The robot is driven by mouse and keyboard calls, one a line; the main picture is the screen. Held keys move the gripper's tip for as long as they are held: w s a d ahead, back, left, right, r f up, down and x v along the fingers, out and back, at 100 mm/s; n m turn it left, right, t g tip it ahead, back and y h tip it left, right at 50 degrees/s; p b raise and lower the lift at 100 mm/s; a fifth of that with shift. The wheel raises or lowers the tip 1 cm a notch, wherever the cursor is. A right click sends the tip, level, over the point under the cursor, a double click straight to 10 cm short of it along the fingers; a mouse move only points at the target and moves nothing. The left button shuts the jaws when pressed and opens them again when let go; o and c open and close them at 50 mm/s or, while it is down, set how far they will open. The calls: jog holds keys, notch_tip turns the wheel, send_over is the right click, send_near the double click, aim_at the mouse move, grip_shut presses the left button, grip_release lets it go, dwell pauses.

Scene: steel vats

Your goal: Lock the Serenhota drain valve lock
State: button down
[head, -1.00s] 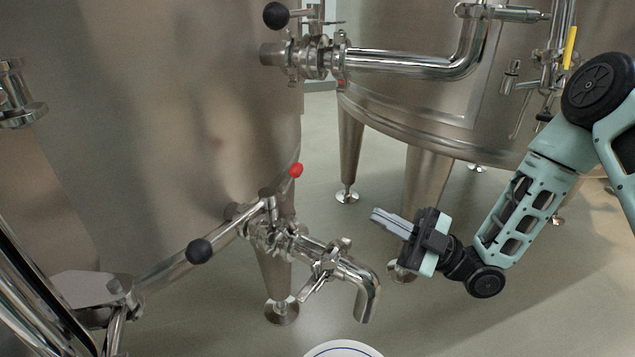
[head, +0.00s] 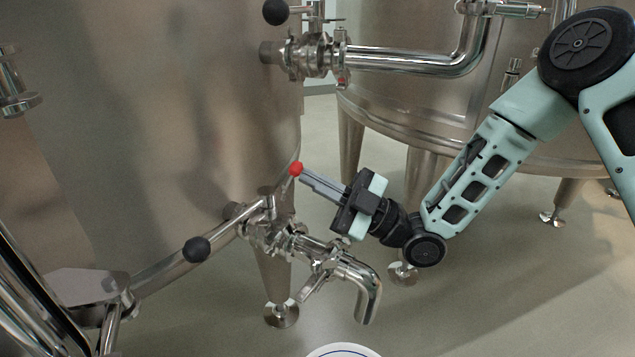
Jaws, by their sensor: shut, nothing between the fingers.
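The drain valve assembly (head: 275,235) sticks out low from the left steel vat, with a clamp joint and a downturned spout (head: 367,290). A small red ball knob (head: 295,168) sits above it on a thin stem. A handle with a black ball (head: 197,249) reaches left from the valve. Which of these is the lock is not labelled. My gripper (head: 304,178) is shut and empty. Its fingertips point left and lie right beside the red knob in the picture; whether they touch it I cannot tell.
A large steel vat (head: 430,100) on legs stands behind my arm. A horizontal pipe (head: 410,62) and another black-ball handle (head: 276,11) are above. A white round thing (head: 343,350) with a blue ring is at the bottom edge. Floor to the right is clear.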

jog(key=shift+r+n+g+b, duration=0.35)
jog(key=shift+n+g, duration=0.25)
jog(key=shift+n, duration=0.5)
jog(key=r+n+g+h+b, duration=0.1)
jog(key=n, duration=0.2)
jog(key=s+a+r+n+g+h, duration=0.1)
jog(key=n, duration=0.2)
jog(key=n+g+h+b, duration=0.1)
jog(key=n+g, duration=0.1)
jog(key=n, duration=0.1)
jog(key=shift+s+a+r+h+b, duration=0.15)
jog(key=shift+s+r+h+b, duration=0.15)
jog(key=shift+s+r+h, duration=0.1)
